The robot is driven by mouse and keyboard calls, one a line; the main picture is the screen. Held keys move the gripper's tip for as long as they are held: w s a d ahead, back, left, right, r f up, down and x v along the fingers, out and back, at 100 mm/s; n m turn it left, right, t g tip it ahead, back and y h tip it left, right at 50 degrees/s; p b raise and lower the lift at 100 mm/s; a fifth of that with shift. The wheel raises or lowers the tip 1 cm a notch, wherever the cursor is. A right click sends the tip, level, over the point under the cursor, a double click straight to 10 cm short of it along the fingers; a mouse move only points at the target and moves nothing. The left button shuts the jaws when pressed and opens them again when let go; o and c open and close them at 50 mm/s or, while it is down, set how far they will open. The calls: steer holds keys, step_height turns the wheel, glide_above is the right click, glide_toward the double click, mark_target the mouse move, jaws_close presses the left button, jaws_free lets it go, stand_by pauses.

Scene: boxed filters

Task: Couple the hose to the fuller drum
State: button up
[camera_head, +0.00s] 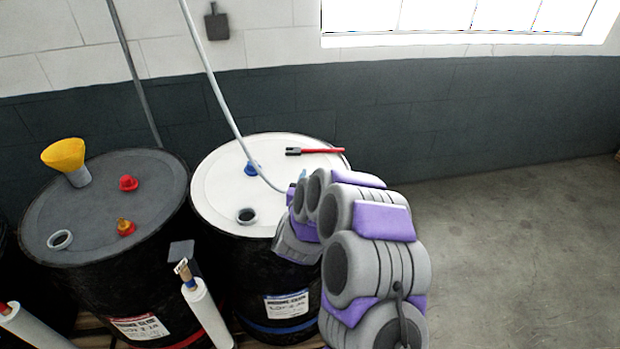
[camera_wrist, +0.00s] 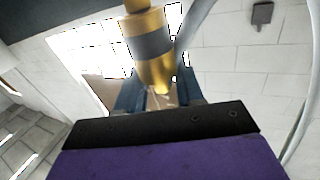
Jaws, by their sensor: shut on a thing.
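My gripper (camera_head: 293,191) is over the right part of the white-topped drum (camera_head: 222,175), partly hidden by my arm. In the wrist view my gripper (camera_wrist: 158,98) is shut on a brass coupling (camera_wrist: 150,52) with a grey band. A pale grey hose (camera_head: 222,100) comes down from above to my gripper; it also shows in the wrist view (camera_wrist: 192,35). The white lid has an open ringed port (camera_head: 246,216), left of and apart from my gripper. The dark-topped drum (camera_head: 105,195) stands to the left, with its own open ringed port (camera_head: 60,240). Fill levels cannot be seen.
A red-handled tool (camera_head: 318,150) and a blue cap (camera_head: 252,168) are on the white lid. The dark lid bears a yellow funnel (camera_head: 66,158) and red caps (camera_head: 128,183). White cylinders (camera_head: 207,312) stand in front. The floor (camera_head: 510,250) at right is clear.

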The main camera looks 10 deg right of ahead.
steer(key=shift+f, duration=0.6)
steer(key=o, duration=1.2)
steer(key=p+v, duration=0.8)
steer(key=v, duration=0.9)
steer(key=shift+s, duration=0.2)
steer(key=shift+a+f, duration=0.1)
